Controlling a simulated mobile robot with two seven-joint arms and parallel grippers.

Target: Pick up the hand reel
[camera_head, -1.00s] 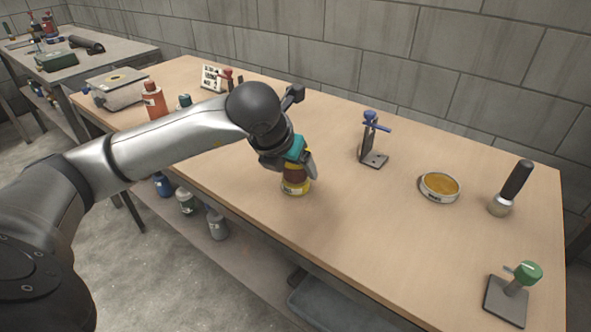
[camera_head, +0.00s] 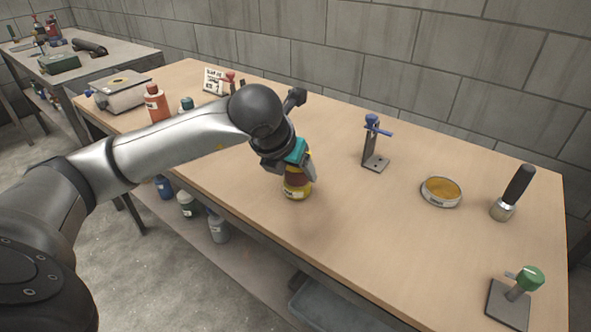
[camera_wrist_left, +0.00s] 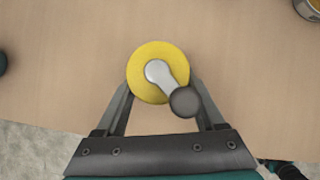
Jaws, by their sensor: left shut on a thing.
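The hand reel (camera_head: 297,188) stands upright near the front edge of the wooden table, with a brown winding and a yellow flange below it. In the left wrist view the reel (camera_wrist_left: 146,92) shows from above as a yellow disc with a grey crank arm and a dark round knob. My left gripper (camera_head: 300,170) comes down on it from above and is shut on it, one finger on each side. The reel's top is hidden by the gripper in the head view. I cannot tell whether its base touches the table. My right gripper is not in view.
To the right are a blue-handled stand (camera_head: 375,150), a round amber-filled dish (camera_head: 441,191), a black-handled tool (camera_head: 513,192) and a green-knobbed stand (camera_head: 515,300). An orange bottle (camera_head: 157,103) and a grey box (camera_head: 120,92) stand left.

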